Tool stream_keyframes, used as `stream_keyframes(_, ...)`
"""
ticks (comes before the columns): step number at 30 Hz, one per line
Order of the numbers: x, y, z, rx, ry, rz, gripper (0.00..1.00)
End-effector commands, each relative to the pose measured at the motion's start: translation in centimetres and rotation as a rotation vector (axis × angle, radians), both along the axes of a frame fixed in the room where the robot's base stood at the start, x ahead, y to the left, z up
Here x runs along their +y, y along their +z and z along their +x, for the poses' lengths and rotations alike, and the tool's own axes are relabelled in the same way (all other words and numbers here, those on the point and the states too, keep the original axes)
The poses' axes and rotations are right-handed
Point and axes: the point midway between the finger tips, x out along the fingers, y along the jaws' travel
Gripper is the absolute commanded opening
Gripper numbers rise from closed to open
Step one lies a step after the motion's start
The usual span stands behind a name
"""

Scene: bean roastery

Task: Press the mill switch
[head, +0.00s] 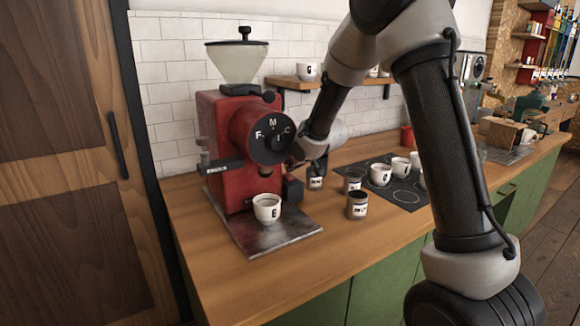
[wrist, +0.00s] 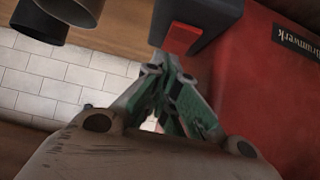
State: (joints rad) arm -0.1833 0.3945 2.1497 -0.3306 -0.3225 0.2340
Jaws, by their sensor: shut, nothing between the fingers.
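The red mill (head: 225,150) stands on the counter at left, with a glass hopper on top and a dial on its front. Its switch shows in the wrist view as a red button (wrist: 183,38) on a dark box (wrist: 205,14). In the head view the dark box (head: 293,188) sits low on the mill's right side, and its button is not visible. My gripper (wrist: 166,68) is shut and empty, with its tips close beside the red button. I cannot tell whether they touch it. In the head view my gripper (head: 296,165) is small and partly hidden by my arm.
A white cup (head: 267,208) stands on the mill's metal tray (head: 283,236). Several dark tins, one at the front (head: 357,205), stand just right of the mill. White cups, one nearest (head: 380,174), stand on a dark mat (head: 405,194). The front counter strip is clear.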

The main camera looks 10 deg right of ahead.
Motion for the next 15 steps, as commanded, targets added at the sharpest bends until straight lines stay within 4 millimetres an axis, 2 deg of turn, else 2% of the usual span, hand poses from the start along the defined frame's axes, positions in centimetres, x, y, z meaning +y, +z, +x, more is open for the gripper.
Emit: stream_keyframes(15, 0.10, -1.06, 0.25, 0.002, 0.001, -0.001, 0.00)
